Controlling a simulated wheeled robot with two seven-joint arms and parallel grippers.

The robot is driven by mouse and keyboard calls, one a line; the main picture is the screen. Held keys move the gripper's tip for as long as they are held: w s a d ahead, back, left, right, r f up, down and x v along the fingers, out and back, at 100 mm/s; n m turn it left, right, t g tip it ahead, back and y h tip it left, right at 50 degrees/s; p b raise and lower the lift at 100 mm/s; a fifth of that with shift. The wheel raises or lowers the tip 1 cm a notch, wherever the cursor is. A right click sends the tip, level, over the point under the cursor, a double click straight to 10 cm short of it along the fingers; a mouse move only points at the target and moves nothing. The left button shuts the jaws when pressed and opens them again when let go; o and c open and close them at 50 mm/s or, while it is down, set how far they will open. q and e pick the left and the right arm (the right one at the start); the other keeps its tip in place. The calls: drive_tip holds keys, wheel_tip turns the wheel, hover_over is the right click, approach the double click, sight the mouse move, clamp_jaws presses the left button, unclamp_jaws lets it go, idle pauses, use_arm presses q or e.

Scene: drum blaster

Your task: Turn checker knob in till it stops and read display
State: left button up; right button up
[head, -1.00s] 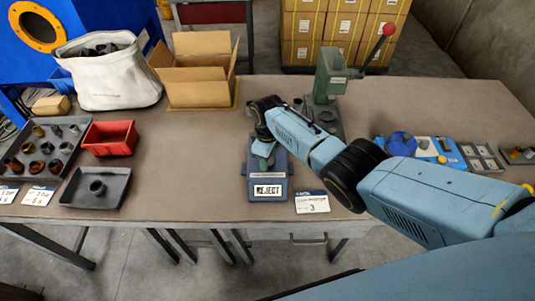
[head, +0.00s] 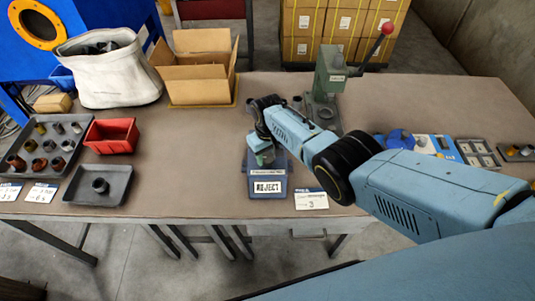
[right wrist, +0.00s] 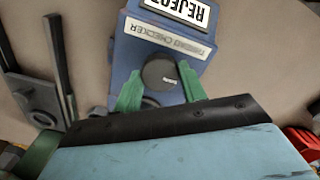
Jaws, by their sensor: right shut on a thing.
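The blue checker (head: 282,184) sits near the front edge of the table, and its white display reads REJECT (head: 268,187). In the right wrist view the checker (right wrist: 127,50) appears upside down, with its REJECT display (right wrist: 180,10) at the top. Its round dark knob (right wrist: 160,74) has a white pointer mark. My right gripper (right wrist: 161,70) has its green fingertips on both sides of the knob, shut on it. In the head view my right gripper (head: 262,157) hides the knob. My left gripper is not in view.
A card marked 3 (head: 311,200) lies right of the checker. A green press (head: 328,75) with a red-knobbed lever stands behind. At left are a red bin (head: 110,131), a dark tray (head: 117,190) and a tray of several parts. The table between is clear.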

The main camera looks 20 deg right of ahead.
sight(267, 157)
idle(0.8)
drive_tip(key=o, duration=1)
wheel_tip(267, 157, up, 6)
drive_tip(key=p, duration=0.3)
drive_tip(key=shift+r+p, duration=0.25)
drive_tip(key=shift+p, duration=0.05)
drive_tip(key=shift+r+p, duration=0.55)
drive_tip(key=shift+r, duration=2.85)
